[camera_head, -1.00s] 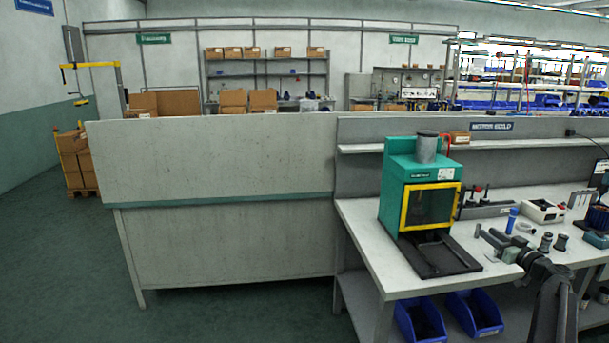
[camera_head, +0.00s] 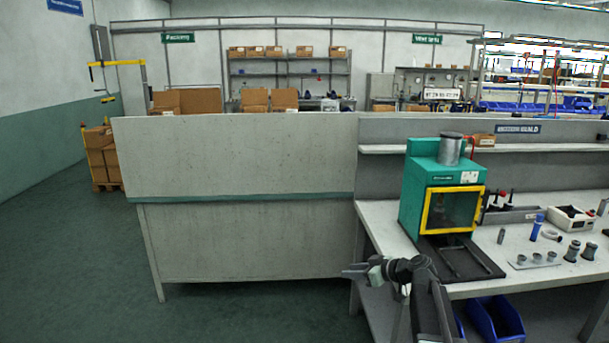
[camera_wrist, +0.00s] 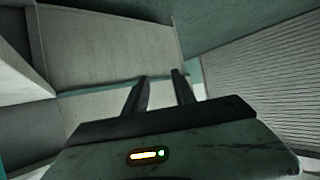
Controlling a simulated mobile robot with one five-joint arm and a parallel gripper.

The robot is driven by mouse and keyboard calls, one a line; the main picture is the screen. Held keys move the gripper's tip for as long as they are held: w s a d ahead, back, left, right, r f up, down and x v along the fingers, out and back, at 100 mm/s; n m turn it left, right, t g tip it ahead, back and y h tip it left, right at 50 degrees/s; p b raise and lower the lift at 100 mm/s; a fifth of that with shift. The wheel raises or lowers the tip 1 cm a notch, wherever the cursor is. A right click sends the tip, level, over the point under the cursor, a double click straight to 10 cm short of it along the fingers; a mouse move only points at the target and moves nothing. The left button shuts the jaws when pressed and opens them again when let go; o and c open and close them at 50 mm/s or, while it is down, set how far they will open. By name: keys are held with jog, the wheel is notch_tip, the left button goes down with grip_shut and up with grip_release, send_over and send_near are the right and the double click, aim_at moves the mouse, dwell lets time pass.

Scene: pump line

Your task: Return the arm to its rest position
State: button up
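My gripper (camera_head: 354,273) is at the end of my arm in the head view. It is in the air in front of the left end of the workbench (camera_head: 376,217), pointing left, with no part touching it. In the wrist view the two dark fingers of my gripper (camera_wrist: 160,78) stand apart with nothing between them. My gripper is open and empty.
A green press with a yellow-framed window (camera_head: 452,206) stands on the workbench, its dark base plate toward the front edge. Small parts (camera_head: 573,251) lie to its right. Blue bins (camera_head: 496,318) sit underneath. A grey partition (camera_head: 240,160) stands left. Open floor (camera_head: 80,260) lies further left.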

jog(key=s+a+f+g+h, duration=0.2)
jog(key=s+a+f+g, duration=0.2)
jog(key=s+a+f, duration=0.45)
jog(key=s+d+f+m+g+h, duration=0.2)
jog(key=s+f+m+h, duration=0.15)
jog(key=s, duration=0.85)
jog(key=s+d+m+g+h, duration=0.2)
jog(key=s+d+m+h, duration=0.25)
jog(key=d, duration=0.35)
notch_tip(320, 180, up, 11)
jog(key=m+p, duration=0.1)
jog(key=p, duration=1.1)
jog(key=shift+s+a+r+m, duration=0.2)
jog(key=shift+s+a+m, duration=0.1)
jog(key=shift+s, duration=0.15)
